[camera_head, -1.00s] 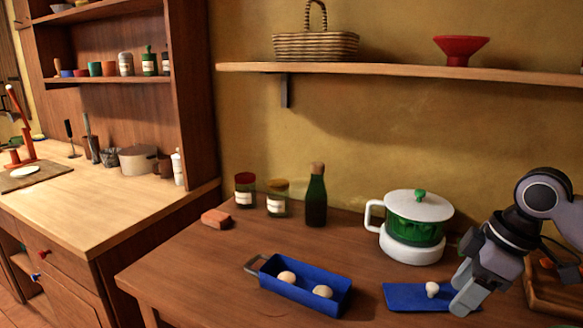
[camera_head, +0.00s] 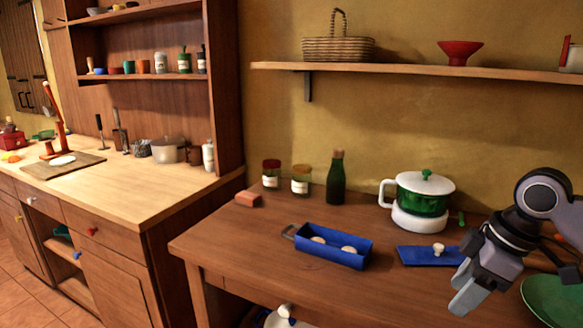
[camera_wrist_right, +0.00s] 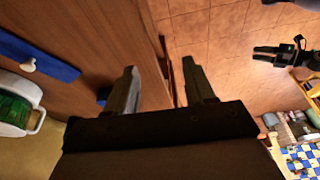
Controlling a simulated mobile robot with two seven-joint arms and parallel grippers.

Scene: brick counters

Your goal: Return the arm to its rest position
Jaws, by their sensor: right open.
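My right gripper (camera_head: 466,290) is open and empty at the lower right of the head view, its fingers pointing down. In the right wrist view its two fingers (camera_wrist_right: 160,88) stand apart with nothing between them, near the brown table's edge. Part of a dark arm with a gripper-like end (camera_wrist_right: 275,54), which seems to be my left one, shows at the right of that view; its jaws are too small to judge. The left gripper is not in the head view.
On the brown table (camera_head: 270,235) are a blue tray (camera_head: 333,252) with two pale round things, a blue board (camera_head: 425,257) with a small white knob-like thing, and a white-and-green pot (camera_head: 423,196). A green dish (camera_head: 553,300) lies at lower right. Tiled floor (camera_wrist_right: 220,50) is open beyond the edge.

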